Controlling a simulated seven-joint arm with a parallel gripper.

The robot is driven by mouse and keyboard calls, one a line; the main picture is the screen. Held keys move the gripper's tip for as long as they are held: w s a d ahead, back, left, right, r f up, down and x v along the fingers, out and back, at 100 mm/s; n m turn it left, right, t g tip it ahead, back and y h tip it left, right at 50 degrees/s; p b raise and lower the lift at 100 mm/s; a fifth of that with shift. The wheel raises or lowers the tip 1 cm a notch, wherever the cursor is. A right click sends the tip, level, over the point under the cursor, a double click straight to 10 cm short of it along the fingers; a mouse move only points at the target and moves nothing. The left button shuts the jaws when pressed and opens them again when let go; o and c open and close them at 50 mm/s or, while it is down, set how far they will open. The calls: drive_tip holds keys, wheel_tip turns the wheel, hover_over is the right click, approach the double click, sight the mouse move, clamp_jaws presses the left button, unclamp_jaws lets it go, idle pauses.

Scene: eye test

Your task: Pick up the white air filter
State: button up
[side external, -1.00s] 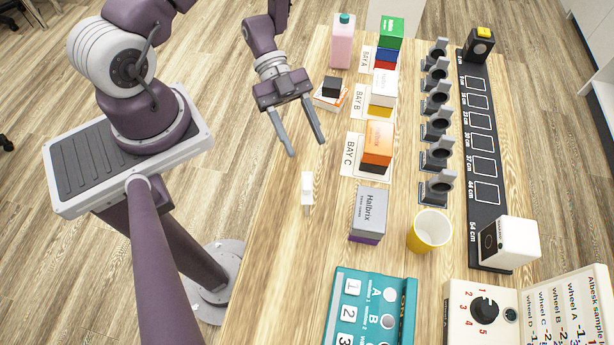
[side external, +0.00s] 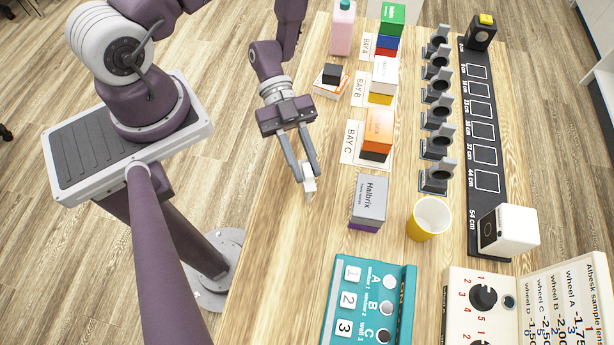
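A small white block (side external: 309,189), seemingly the white air filter, stands on the wooden table left of the grey Halbrix box. No label on it can be read. My gripper (side external: 308,178) points down at it, with one finger on each side. The fingers have come in to about the block's width and appear to touch it. They hide its upper sides. The block shows no clear lift off the table.
The grey Halbrix box (side external: 369,199) stands close on the right, with a yellow cup (side external: 429,219) beyond it. An orange box (side external: 378,128) sits in Bay C. A teal panel (side external: 352,272) lies nearer. The table's left edge is close to my gripper.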

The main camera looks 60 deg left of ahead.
clamp_jaws()
